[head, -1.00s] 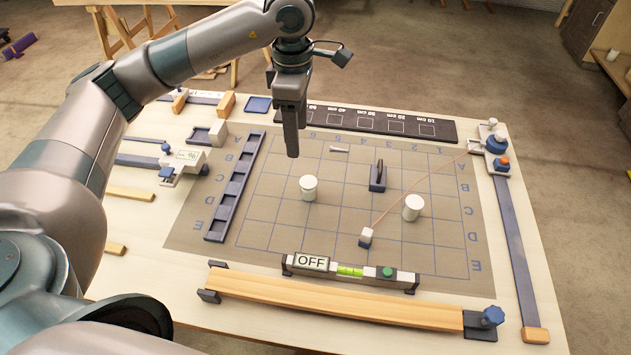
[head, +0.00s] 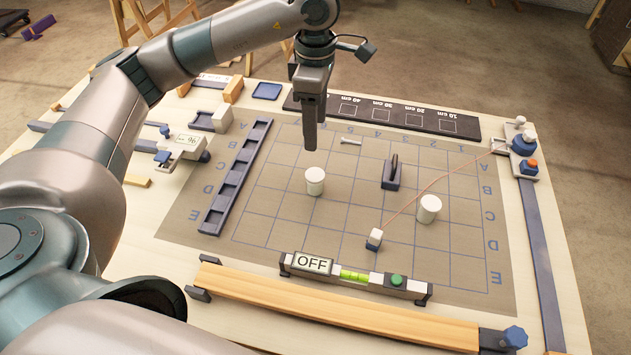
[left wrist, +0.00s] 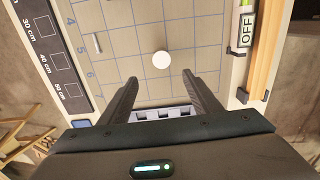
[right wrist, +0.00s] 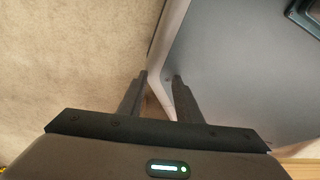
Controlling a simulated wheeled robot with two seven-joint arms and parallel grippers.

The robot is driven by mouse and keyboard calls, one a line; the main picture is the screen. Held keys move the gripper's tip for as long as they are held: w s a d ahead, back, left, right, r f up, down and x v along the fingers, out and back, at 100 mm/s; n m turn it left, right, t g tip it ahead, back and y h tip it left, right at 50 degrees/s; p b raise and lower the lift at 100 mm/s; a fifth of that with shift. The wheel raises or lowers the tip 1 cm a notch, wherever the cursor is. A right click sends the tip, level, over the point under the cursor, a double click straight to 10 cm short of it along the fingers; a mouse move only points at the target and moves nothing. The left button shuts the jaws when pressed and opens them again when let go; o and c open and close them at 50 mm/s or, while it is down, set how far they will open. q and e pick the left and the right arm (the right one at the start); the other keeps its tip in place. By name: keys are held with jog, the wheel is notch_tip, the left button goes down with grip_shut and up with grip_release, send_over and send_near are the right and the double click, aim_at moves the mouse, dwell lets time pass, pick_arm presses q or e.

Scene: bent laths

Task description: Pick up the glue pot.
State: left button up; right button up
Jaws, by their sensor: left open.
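Two white pots stand upright on the gridded mat in the head view, a left one (head: 315,183) and a right one (head: 429,210). I cannot tell from their look which is the glue pot. My left gripper (head: 310,148) points down, above and a little behind the left pot, apart from it. In the left wrist view a round white top (left wrist: 161,59) lies ahead of the open, empty fingers of the left gripper (left wrist: 160,78). My right gripper (right wrist: 160,78) is out of the head view; its wrist view shows the fingers apart with nothing between them.
A level (head: 355,276) marked OFF and a wooden lath (head: 335,304) lie in front. A slotted dark rack (head: 237,178) lies left of the pots.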

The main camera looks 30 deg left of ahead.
pick_arm(q)
jog(key=p, duration=0.4)
send_near(315, 173)
notch_tip(315, 173, down, 6)
jog(key=shift+r, duration=0.15)
jog(key=shift+f, duration=0.55)
pick_arm(e)
jog(key=shift+g, duration=0.4)
jog(key=shift+s+d+r, duration=0.25)
jog(key=shift+s+r, duration=0.4)
jog(key=shift+r, duration=0.35)
jog(key=shift+s+d+r, duration=0.25)
jog(key=shift+s+r, duration=0.35)
jog(key=shift+r, duration=0.35)
